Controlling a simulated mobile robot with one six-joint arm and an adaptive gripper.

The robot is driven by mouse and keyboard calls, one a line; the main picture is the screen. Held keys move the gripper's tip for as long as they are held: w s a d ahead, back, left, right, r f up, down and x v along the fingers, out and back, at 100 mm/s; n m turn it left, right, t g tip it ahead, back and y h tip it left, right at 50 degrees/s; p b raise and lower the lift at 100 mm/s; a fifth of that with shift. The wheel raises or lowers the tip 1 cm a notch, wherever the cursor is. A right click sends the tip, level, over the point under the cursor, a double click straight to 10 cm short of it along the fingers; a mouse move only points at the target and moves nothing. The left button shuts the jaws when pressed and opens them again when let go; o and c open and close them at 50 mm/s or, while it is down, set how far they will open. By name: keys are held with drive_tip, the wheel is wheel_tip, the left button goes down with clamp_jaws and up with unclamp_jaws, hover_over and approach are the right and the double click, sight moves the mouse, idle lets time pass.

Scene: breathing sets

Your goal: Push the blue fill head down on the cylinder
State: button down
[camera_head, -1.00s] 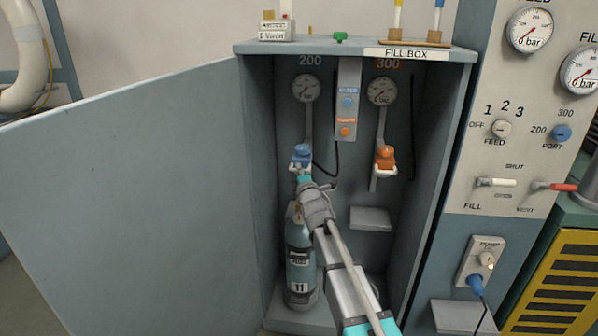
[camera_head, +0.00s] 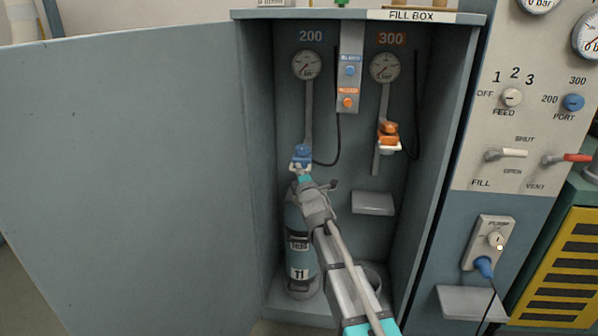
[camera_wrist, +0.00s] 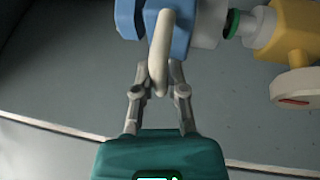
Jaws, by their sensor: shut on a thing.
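The blue fill head (camera_head: 302,155) is at the end of the hose under the 200 gauge, and its blue body also shows in the wrist view (camera_wrist: 180,22). My gripper (camera_head: 300,172) is shut on the head's cream yoke; in the wrist view the fingertips (camera_wrist: 160,78) close on this yoke (camera_wrist: 161,50). The blue-grey cylinder (camera_head: 299,255), marked 11, stands upright at the box's left; my arm partly covers it. In the wrist view a brass-yellow valve (camera_wrist: 288,28) with a green ring (camera_wrist: 232,23) lies right beside the head's grey fitting. I cannot tell whether they touch.
The orange fill head (camera_head: 388,137) hangs under the 300 gauge. A small grey shelf (camera_head: 373,203) is on the back wall. The open door (camera_head: 125,170) is left, the control panel (camera_head: 535,130) right. An empty ring holder (camera_head: 374,274) is beside my arm.

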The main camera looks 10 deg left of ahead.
wheel_tip(320, 180, down, 3)
drive_tip(key=b, duration=0.2)
drive_tip(key=shift+f+b, duration=0.15)
drive_tip(key=shift+b, duration=0.2)
drive_tip(key=shift+s, duration=0.1)
drive_tip(key=c, duration=0.7)
unclamp_jaws()
drive_tip(key=shift+f, duration=0.1)
drive_tip(key=shift+o, duration=0.2)
drive_tip(key=shift+r, duration=0.25)
